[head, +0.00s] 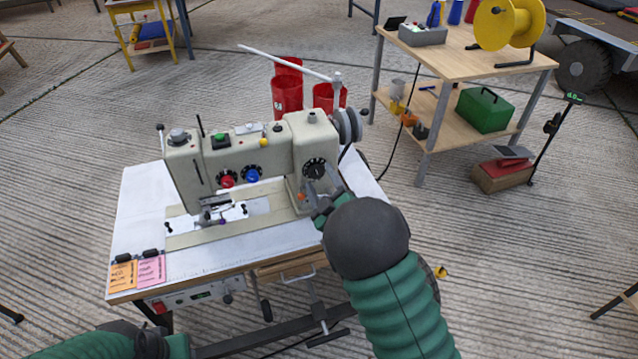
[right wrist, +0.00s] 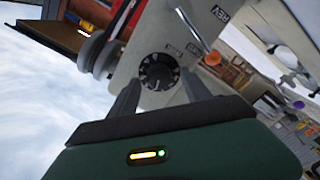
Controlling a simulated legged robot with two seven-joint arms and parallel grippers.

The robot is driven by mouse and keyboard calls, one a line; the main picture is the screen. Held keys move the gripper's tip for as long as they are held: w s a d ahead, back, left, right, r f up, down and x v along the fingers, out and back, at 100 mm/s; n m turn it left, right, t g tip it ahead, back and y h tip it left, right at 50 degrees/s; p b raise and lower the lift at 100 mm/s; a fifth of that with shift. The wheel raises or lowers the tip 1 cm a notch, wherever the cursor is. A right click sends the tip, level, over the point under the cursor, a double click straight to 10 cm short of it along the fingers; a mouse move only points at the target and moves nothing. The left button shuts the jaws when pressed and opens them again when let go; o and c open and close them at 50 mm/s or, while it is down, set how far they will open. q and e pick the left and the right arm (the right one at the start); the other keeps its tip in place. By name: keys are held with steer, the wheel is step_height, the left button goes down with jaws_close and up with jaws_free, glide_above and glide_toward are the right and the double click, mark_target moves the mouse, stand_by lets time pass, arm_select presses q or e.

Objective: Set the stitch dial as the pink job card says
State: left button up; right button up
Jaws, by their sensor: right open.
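The sewing machine (head: 240,155) stands on a white-topped table. A black round dial (head: 316,168) with white marks is on the right end of its front; it also shows in the right wrist view (right wrist: 157,72). My right gripper (head: 322,183) is open at this dial, one finger on each side of it in the right wrist view (right wrist: 160,92). I cannot tell whether the fingers touch it.
A red knob (head: 228,181) and a blue knob (head: 252,175) sit left of the dial. Red bins (head: 287,92) stand behind the machine. A wooden bench (head: 450,62) stands back right.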

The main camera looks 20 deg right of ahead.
steer(key=shift+w, duration=0.85)
jaws_close()
steer(key=m, duration=0.3)
steer(key=shift+s+p, duration=0.1)
steer(key=shift+p, duration=0.2)
steer(key=shift+f+m, duration=0.1)
steer(key=shift+m, duration=1.2)
